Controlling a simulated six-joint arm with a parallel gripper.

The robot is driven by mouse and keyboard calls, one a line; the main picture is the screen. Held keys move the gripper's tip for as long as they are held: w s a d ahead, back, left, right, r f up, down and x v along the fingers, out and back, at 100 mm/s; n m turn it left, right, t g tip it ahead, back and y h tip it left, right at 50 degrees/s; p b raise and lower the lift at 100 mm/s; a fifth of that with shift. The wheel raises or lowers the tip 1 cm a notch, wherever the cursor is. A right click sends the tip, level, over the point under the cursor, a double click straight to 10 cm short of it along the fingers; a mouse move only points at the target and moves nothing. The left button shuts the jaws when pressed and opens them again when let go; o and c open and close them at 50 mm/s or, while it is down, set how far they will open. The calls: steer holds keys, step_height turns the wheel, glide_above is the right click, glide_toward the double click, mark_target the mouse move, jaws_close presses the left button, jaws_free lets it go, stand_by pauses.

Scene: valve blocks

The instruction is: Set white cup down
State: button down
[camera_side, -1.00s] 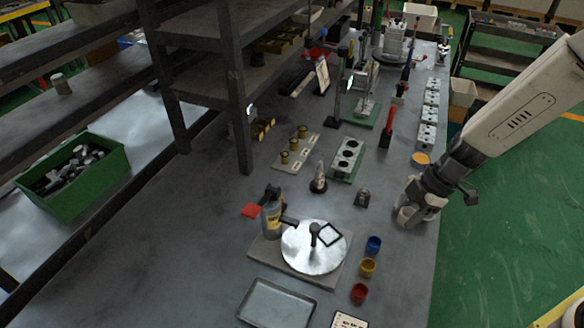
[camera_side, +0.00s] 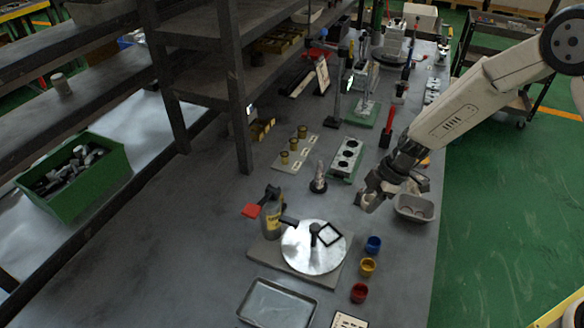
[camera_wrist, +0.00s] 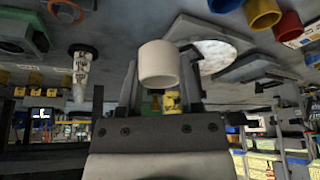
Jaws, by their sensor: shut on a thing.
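The white cup (camera_wrist: 158,66) sits between my gripper's two dark fingers in the wrist view. My gripper (camera_wrist: 161,84) is shut on it. In the side view my gripper (camera_side: 368,196) is over the grey bench, right of the small dark-based stand (camera_side: 318,184) and beyond the blue cup. The cup is mostly hidden by the fingers there. I cannot tell whether the cup touches the bench. Blue (camera_side: 373,244), yellow (camera_side: 367,267) and red (camera_side: 359,293) cups stand in a row nearer the camera.
A round metal plate (camera_side: 300,262) on a grey base lies left of the coloured cups. A grey bin (camera_side: 424,210) sits at the bench's right edge beside my gripper. A block with round holes (camera_side: 345,158) lies beyond. Bare bench shows between my gripper and the plate.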

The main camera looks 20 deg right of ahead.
mark_target(350, 217)
steer(key=shift+w+a+f, duration=0.15)
steer(key=shift+w+f, duration=0.6)
steer(key=shift+f, duration=0.15)
steer(key=shift+w+a+f, duration=0.1)
steer(key=shift+w+f, duration=0.6)
steer(key=shift+f, duration=0.15)
steer(key=shift+w+f, duration=0.25)
steer(key=shift+f, duration=1.6)
steer(key=shift+f, duration=0.1)
steer(key=shift+c, duration=1.3)
jaws_free()
steer(key=v, duration=1.2)
